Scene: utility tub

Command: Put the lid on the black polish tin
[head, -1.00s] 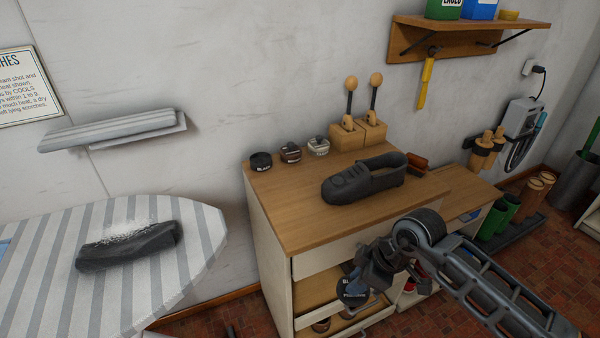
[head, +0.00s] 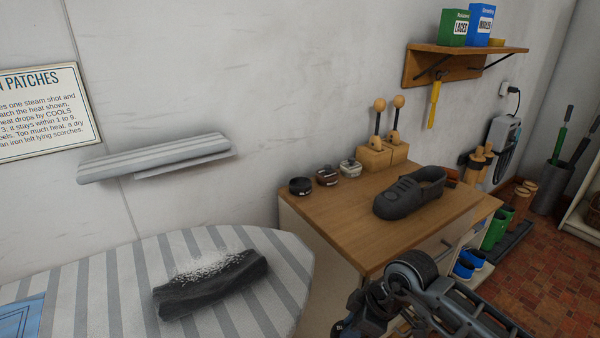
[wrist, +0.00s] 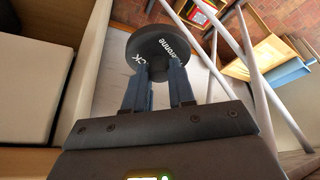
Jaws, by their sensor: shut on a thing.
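The black polish tin (head: 300,187) stands on the left back corner of the wooden cabinet top, looking dark inside with no lid seen on it. My gripper (wrist: 160,74) is shut on a round black lid (wrist: 156,48) with white lettering, held by its edge in the wrist view. In the head view my gripper (head: 350,322) is low at the bottom edge, in front of the cabinet and below its top, well apart from the tin. The lid is mostly hidden or cut off there.
A brown tin (head: 327,176) and a pale-labelled tin (head: 350,168) stand right of the black one. A dark shoe (head: 408,194) and wooden brush holders (head: 378,157) share the cabinet top (head: 350,220). An ironing board (head: 215,255) with a dark cloth stands left.

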